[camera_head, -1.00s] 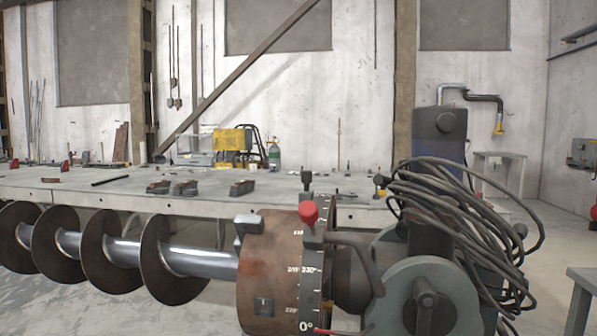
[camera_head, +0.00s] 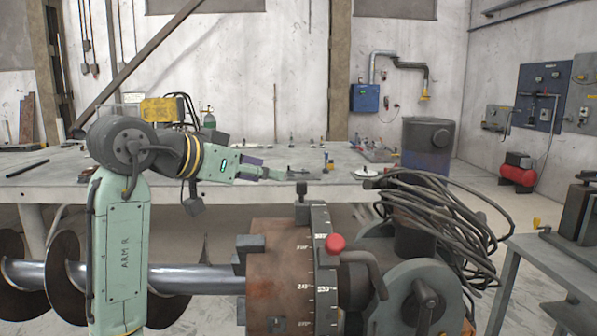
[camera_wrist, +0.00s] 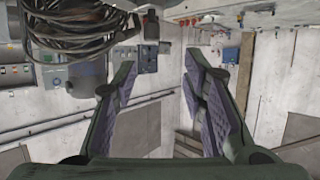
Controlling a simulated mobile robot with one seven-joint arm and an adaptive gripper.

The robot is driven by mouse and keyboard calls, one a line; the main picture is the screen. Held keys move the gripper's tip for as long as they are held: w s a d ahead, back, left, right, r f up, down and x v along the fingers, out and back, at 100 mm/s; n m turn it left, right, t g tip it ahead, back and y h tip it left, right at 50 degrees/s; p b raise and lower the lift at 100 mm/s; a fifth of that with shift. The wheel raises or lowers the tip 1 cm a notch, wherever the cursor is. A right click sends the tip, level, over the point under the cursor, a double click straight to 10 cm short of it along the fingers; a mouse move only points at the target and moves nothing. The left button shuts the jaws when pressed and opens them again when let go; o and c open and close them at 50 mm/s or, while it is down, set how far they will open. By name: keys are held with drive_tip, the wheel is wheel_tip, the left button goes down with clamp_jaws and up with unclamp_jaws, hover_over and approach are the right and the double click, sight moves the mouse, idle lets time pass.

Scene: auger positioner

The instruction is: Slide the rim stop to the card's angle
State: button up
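The auger's rusty drum (camera_head: 275,275) carries a dark graduated ring (camera_head: 322,285) with white angle marks. Near the ring's top is a red knob (camera_head: 335,243) with dark parts beside it, and a black upright post (camera_head: 301,210) stands at the top rim. I cannot tell for certain which of these is the rim stop. The angle figures are too small to read surely. No card can be made out. My gripper (camera_head: 268,169) is above and behind the drum, left of the red knob and apart from it. In the wrist view my gripper (camera_wrist: 160,70) has its purple-padded fingers spread, with nothing between.
A bundle of black cables (camera_head: 440,225) hangs over the drive unit (camera_head: 405,295) just right of the ring. The auger's flights (camera_head: 65,290) extend left. A long workbench (camera_head: 60,180) stands behind. A grey side table (camera_head: 550,260) is at right.

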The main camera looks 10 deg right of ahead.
sight(299, 183)
drive_tip(key=shift+g, duration=0.3)
drive_tip(key=p+x, duration=0.1)
drive_tip(key=x, duration=0.6)
drive_tip(key=p+x, duration=0.1)
drive_tip(key=x, duration=0.3)
drive_tip(key=shift+s+d+f+p, duration=0.3)
drive_tip(key=shift+s+p, duration=0.05)
drive_tip(key=shift+c, duration=0.5)
clamp_jaws()
